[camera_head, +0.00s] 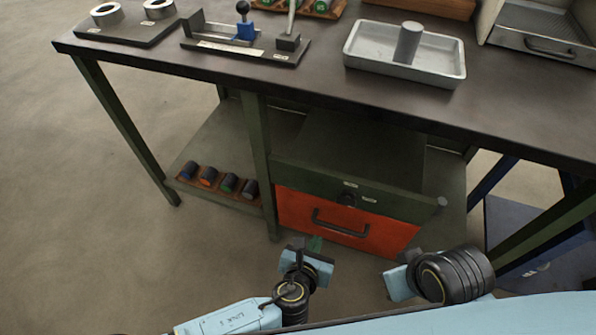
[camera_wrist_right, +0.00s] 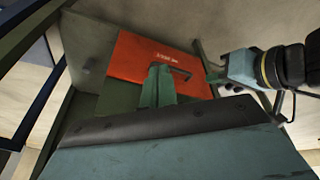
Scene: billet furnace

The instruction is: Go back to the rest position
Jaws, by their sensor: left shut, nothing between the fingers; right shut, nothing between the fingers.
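My left gripper (camera_head: 315,244) is low in front of the workbench, near the orange drawer (camera_head: 335,226). Its green fingers are together and hold nothing. It also shows in the right wrist view (camera_wrist_right: 212,74), in front of the drawer at the right. My right gripper's fingers (camera_wrist_right: 160,72) are shut and empty in the right wrist view, pointing towards the orange drawer front (camera_wrist_right: 138,58). In the head view, only the right wrist and the light-blue gripper body show clearly, at the lower right.
The workbench top (camera_head: 310,75) carries a grey tray (camera_head: 357,68) with an upright cylinder (camera_head: 408,42), a fixture with a blue block (camera_head: 246,31) and a plate with rings (camera_head: 107,14). Several dark cylinders lie in a holder on the lower shelf (camera_head: 215,150). The floor at left is clear.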

